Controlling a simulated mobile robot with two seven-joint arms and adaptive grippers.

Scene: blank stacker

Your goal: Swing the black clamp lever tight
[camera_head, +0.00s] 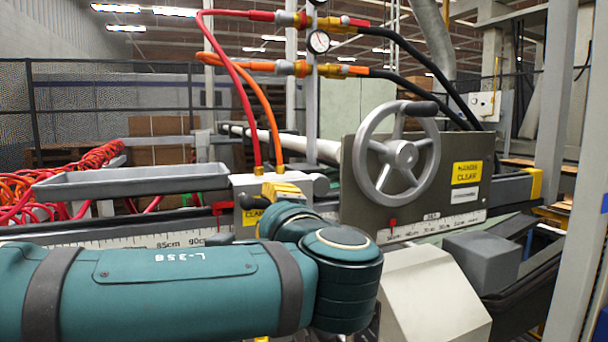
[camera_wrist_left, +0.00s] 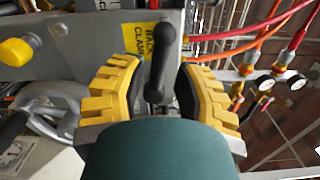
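The black clamp lever (camera_wrist_left: 160,60) shows in the left wrist view as a rounded bar between the two yellow-padded fingers of my left gripper (camera_wrist_left: 160,88). The fingers are open, one on each side of the lever, with gaps between them and its upper part. My right gripper is in neither view.
A grey handwheel (camera_head: 401,153) stands on a plate right of the clamp block. Red and orange hoses (camera_head: 270,108) rise close above the block. A ruled rail (camera_head: 130,238) runs along the front. A grey tray (camera_head: 125,181) lies left.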

